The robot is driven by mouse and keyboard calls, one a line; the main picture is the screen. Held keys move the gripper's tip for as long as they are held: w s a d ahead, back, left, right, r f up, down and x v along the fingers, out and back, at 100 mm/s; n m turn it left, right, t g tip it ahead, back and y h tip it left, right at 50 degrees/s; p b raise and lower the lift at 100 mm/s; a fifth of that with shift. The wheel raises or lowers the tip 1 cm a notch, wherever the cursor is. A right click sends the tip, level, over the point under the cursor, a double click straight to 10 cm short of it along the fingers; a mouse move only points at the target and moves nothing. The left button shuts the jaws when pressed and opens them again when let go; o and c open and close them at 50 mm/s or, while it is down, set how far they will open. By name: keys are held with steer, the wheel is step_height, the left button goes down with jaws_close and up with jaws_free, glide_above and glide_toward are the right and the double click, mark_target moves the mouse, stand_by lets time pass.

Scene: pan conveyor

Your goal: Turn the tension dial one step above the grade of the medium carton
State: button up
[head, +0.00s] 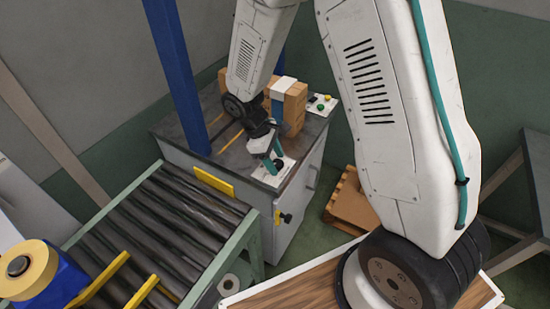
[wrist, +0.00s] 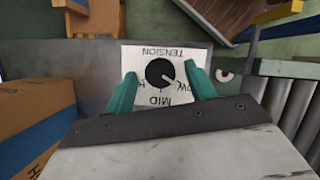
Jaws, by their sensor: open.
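The tension dial (wrist: 158,70) is a round black knob on a white plate (wrist: 140,57) marked TENSION, upside down in the wrist view. Its pale pointer aims to the lower right, toward the partly covered LOW mark. MID is at the bottom; an H shows at the left beside a finger. My gripper (wrist: 162,90) is open, with its teal fingers on either side of the dial, apart from it. In the head view my gripper (head: 272,157) is over the plate (head: 280,176) at the cabinet's front corner. I cannot tell which carton is the medium one.
A brown carton with a blue band (wrist: 40,125) stands left in the wrist view. Brown boxes (head: 293,108) stand behind my gripper in the head view, near a button panel (head: 320,104). A roller conveyor (head: 165,225) and blue post (head: 177,70) are left.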

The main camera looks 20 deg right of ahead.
steer(key=c, duration=1)
steer(key=shift+o, duration=0.2)
steer(key=shift+m, duration=0.5)
steer(key=m+y, duration=0.1)
steer(key=m, duration=0.1)
steer(key=m+g, duration=0.1)
steer(key=m, duration=0.1)
steer(key=shift+w+d+m+y, duration=0.1)
steer(key=shift+d+m+y, duration=0.1)
steer(key=shift+m+y, duration=0.2)
steer(key=m+y, duration=0.1)
steer(key=m, duration=0.2)
steer(key=m+y, duration=0.1)
steer(key=m, duration=0.2)
steer(key=shift+d+g, duration=0.15)
steer(key=shift+g, duration=0.15)
steer(key=o, duration=1)
steer(key=shift+c, duration=0.2)
